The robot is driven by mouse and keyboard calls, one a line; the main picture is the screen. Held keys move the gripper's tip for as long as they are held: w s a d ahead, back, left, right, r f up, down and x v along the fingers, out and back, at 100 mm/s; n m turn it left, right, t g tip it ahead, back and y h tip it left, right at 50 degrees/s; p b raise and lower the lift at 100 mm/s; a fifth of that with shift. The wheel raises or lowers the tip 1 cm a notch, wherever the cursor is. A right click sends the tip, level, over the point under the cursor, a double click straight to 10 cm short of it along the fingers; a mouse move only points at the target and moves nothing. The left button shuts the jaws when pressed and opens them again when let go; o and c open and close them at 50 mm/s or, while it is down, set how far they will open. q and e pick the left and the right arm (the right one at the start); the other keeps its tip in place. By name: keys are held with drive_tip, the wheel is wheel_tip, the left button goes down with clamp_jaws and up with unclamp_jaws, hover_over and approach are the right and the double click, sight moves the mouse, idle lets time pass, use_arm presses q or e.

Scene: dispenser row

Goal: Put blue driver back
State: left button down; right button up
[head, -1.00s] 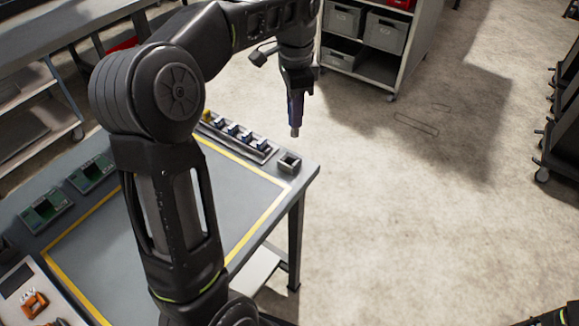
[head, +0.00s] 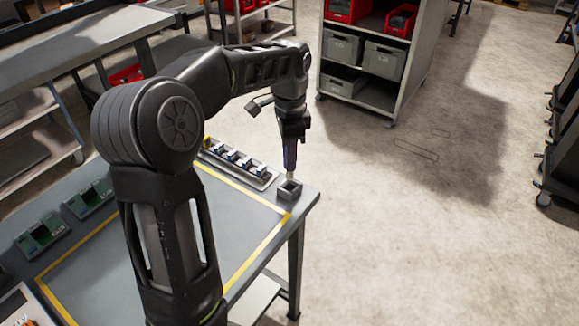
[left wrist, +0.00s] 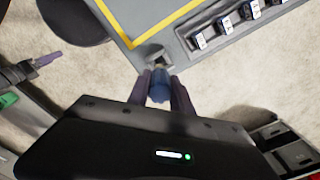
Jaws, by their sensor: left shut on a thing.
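My left gripper (head: 291,138) is shut on the blue driver (head: 290,155), which hangs tip down below the fingers. The driver's pale lower end is at the opening of a small grey square holder (head: 288,190) at the table's far right corner. I cannot tell how far the tip is inside it. In the left wrist view the blue driver (left wrist: 159,88) sits between the fingers, with the holder (left wrist: 153,58) just beyond it, partly hidden.
A grey rack (head: 238,163) with several small blue-and-white items stands left of the holder. Green boards (head: 42,235) lie on the table's left side. The yellow-bordered middle (head: 245,215) is clear. A shelf unit (head: 395,60) with grey bins stands behind.

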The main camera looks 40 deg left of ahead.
use_arm(q)
wheel_tip(320, 180, down, 4)
drive_tip(key=shift+r+p, duration=0.25)
drive_tip(key=shift+p, duration=0.05)
drive_tip(key=shift+f, duration=0.1)
drive_tip(key=shift+f, duration=0.1)
drive_tip(key=c, duration=1.1)
unclamp_jaws()
drive_tip(key=shift+c, duration=0.2)
